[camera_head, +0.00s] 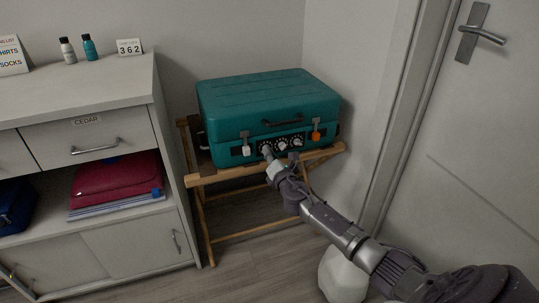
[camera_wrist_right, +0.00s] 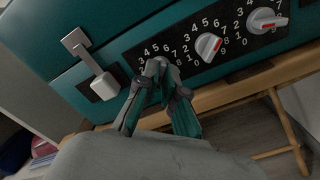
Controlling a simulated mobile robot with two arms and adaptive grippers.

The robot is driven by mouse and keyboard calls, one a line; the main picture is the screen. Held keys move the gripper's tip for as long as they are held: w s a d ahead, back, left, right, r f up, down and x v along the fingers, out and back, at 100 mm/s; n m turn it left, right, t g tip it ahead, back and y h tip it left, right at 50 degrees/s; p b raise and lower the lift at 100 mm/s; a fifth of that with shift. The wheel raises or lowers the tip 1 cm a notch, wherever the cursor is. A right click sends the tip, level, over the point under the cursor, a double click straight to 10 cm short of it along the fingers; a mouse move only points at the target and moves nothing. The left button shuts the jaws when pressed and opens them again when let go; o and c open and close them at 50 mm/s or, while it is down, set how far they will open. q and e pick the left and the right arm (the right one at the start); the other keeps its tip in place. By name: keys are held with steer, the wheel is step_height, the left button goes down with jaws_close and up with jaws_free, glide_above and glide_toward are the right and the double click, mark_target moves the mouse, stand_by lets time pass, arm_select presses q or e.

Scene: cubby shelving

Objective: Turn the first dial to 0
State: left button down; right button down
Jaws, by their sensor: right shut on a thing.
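A teal suitcase (camera_head: 262,100) stands on a wooden rack, with a black dial panel on its front. The first dial (camera_wrist_right: 157,64) is the leftmost, and its pale knob is mostly covered by my fingers. Numbers 3, 4, 5 and 6 show above it; its pointer is hidden. The second dial (camera_wrist_right: 208,46) and third dial (camera_wrist_right: 264,20) are grey knobs with red marks, to its right. My right gripper (camera_wrist_right: 161,76) is shut on the first dial; in the head view it reaches the panel from the lower right. My left gripper is not in view.
A white latch (camera_wrist_right: 104,86) hangs left of the dials, close to my fingers. An orange-tagged latch (camera_head: 316,135) is at the panel's right. The wooden rack (camera_head: 223,174) runs just below.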

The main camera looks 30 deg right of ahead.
steer(key=c, duration=1.3)
jaws_free()
steer(key=v, duration=1.2)
steer(key=shift+f, duration=0.1)
